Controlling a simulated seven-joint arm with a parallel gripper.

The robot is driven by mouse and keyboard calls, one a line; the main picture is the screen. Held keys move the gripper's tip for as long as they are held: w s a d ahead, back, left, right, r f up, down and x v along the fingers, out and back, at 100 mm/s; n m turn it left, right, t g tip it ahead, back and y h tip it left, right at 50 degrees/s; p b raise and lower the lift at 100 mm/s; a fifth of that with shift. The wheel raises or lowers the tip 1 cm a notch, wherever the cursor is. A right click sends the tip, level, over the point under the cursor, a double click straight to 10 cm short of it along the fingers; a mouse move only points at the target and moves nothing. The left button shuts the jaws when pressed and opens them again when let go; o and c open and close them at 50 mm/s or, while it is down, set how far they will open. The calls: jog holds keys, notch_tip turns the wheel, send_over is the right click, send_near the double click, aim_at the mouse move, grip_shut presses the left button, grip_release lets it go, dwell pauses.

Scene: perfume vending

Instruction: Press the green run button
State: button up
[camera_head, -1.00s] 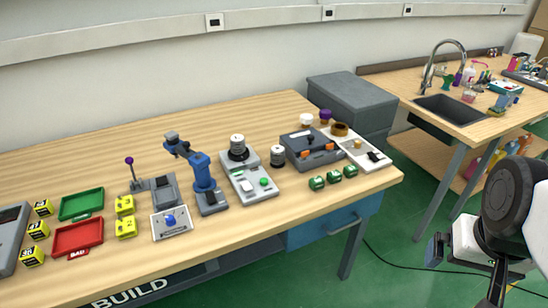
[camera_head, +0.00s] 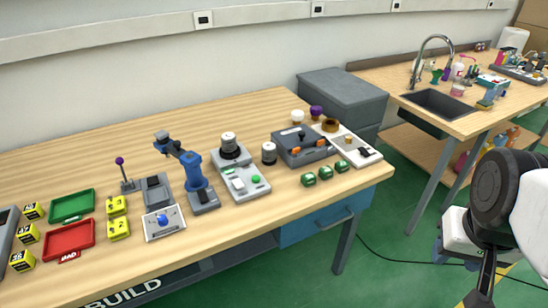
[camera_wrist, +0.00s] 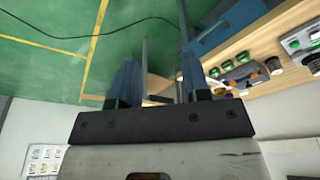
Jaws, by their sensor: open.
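A small round green button (camera_head: 256,179) shows on a grey control box (camera_head: 242,192) near the middle of the wooden workbench, beside a white block-shaped key (camera_head: 238,184). Any label on the button is too small to read. My gripper (camera_wrist: 158,80) is open and empty in the wrist view, its two blue fingers well apart over the green floor. In the head view my arm is at the far right, off the front of the bench and well away from the button.
Green (camera_head: 72,205) and red (camera_head: 69,240) trays, yellow blocks (camera_head: 118,228), a blue post device (camera_head: 196,172) and three green pieces (camera_head: 325,173) are on the bench. A sink counter (camera_head: 463,122) stands behind right.

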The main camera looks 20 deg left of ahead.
grip_shut()
dwell(1.2)
